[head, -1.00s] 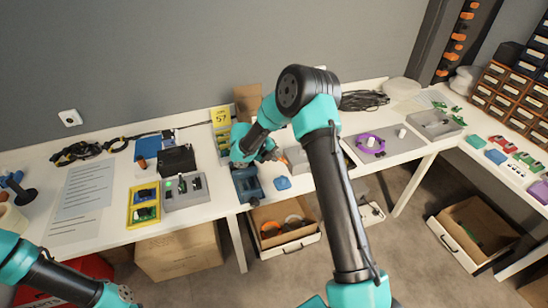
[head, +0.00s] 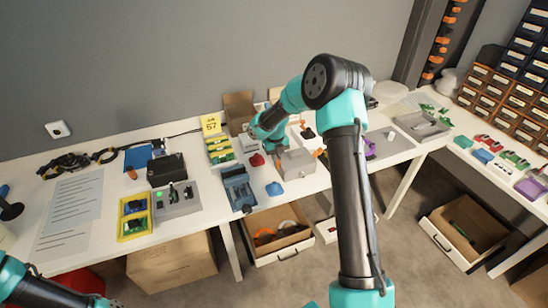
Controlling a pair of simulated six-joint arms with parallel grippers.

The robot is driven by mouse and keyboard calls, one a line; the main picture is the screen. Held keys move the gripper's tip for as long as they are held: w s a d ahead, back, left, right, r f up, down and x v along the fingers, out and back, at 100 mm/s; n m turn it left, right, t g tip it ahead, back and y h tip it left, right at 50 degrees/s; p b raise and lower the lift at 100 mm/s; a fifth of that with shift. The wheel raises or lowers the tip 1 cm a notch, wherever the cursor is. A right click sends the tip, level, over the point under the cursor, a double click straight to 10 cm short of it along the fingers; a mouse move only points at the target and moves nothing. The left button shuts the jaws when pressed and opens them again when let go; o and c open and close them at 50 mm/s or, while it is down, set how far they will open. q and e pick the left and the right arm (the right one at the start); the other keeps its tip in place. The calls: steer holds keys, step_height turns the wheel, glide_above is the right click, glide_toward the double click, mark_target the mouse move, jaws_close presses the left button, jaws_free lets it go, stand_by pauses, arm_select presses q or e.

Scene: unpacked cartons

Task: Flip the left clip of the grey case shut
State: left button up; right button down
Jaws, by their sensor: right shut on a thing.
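The grey case (head: 296,161) stands on the bench right of centre in the head view, its lid looking closed. An orange clip (head: 319,152) shows at its right end. The left clip cannot be made out. My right gripper (head: 246,139) is behind and left of the case, apart from it in the picture. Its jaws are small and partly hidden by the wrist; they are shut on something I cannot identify. My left gripper (head: 108,302) is at the bottom left edge, far from the case, and its jaws are unclear.
My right arm covers the bench just right of the case.

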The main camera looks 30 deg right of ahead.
steer(key=shift+d+y, duration=0.2)
steer(key=shift+y, duration=0.2)
steer(key=c, duration=1.2)
jaws_free()
step_height(320, 180, up, 17)
steer(key=shift+d+r, duration=0.15)
steer(key=shift+r, duration=0.05)
steer(key=shift+s, duration=0.1)
